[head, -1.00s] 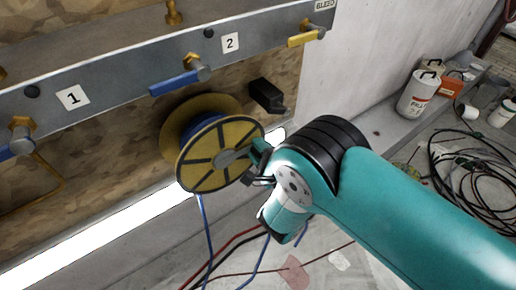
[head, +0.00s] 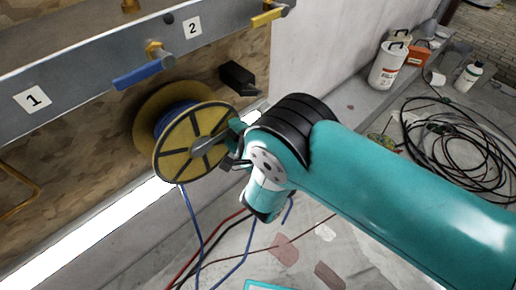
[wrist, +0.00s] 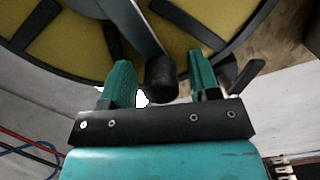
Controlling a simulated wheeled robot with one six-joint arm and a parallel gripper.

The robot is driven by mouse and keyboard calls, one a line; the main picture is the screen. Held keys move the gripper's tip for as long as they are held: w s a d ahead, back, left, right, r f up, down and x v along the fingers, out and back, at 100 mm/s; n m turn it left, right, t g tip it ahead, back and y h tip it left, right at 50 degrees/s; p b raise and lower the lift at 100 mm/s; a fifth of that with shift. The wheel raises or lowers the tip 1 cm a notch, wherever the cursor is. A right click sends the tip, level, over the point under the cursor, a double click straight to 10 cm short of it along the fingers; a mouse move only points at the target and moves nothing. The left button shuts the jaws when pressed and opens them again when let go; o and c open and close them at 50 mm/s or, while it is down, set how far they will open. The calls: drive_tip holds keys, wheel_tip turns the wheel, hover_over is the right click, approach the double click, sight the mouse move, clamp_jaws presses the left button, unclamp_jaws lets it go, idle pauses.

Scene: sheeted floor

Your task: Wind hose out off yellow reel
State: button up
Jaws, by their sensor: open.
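The yellow reel (head: 172,150) is mounted on the wooden panel in the head view. It has dark spokes and blue hose (head: 190,215) wound on it, with an end hanging down to the floor. A grey crank arm (wrist: 137,28) crosses the reel's face in the wrist view and ends in a black handle knob (wrist: 161,78). My gripper (wrist: 160,80) is open, its two teal fingers on either side of the knob, with gaps showing. In the head view my gripper (head: 237,146) is at the reel's right edge, partly hidden by my wrist.
A blue valve lever (head: 143,73) and a yellow lever (head: 268,17) sit on the metal rail above. A black bracket (head: 237,78) juts out right of the reel. Red, black and blue hoses lie below. Coiled black cable (head: 455,150) and a white canister (head: 388,66) are at right.

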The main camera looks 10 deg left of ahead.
drive_tip(key=p, duration=0.2)
drive_tip(key=shift+s+d+r+p, duration=0.1)
drive_tip(key=shift+r+p, duration=0.2)
drive_tip(key=shift+r, duration=0.1)
drive_tip(key=shift+d+p, duration=0.1)
drive_tip(key=shift+p, duration=0.8)
drive_tip(key=d+p, duration=0.1)
drive_tip(key=p, duration=0.3)
drive_tip(key=shift+s, duration=0.35)
drive_tip(key=p+v, duration=1.5)
drive_tip(key=p, duration=0.5)
drive_tip(key=shift+s+d+f, duration=0.3)
